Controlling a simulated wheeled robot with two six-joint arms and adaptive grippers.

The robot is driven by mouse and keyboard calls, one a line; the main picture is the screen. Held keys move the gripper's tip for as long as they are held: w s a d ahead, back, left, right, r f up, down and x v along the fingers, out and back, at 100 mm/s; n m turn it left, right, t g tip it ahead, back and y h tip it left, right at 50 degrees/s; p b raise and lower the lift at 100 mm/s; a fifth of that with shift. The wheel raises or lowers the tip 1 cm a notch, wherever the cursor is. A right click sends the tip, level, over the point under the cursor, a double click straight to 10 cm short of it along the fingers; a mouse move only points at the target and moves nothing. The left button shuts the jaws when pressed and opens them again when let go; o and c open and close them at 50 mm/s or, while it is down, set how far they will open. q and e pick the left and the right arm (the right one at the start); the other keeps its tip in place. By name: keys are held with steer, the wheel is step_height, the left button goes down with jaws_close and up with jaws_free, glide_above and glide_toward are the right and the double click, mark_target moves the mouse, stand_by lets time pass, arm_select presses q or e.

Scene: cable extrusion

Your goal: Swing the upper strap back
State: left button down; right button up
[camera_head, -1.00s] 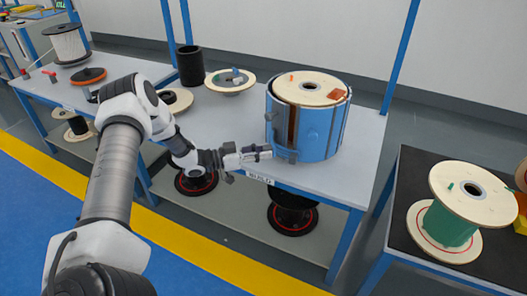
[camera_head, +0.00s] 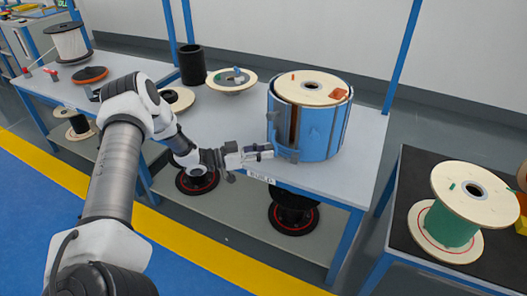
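A large blue drum (camera_head: 322,130) with a pale round top stands at the right end of the workbench. A dark vertical slot shows on its front left side, with grey strap or latch pieces (camera_head: 273,124) along its left edge. I cannot tell clearly which piece is the upper strap. My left gripper (camera_head: 268,152) reaches in from the left, its fingertips close to the lower left front of the drum. Its fingers look small, and whether they touch anything is unclear. My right gripper is not in view.
A flanged spool (camera_head: 231,80) with small parts and a black cylinder (camera_head: 191,65) stand behind on the workbench (camera_head: 225,125). A green spool (camera_head: 452,222) stands on a dark table at right. The bench between the arm and drum is clear.

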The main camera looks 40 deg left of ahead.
arm_select(q)
steer(key=c, duration=1.1)
jaws_free()
steer(key=shift+w+a+r, duration=0.25)
steer(key=shift+r, duration=0.1)
steer(key=shift+o, duration=0.7)
steer(key=shift+w+f, duration=0.1)
steer(key=shift+f, duration=0.15)
steer(key=v, duration=1.2)
steer(key=shift+d, duration=0.1)
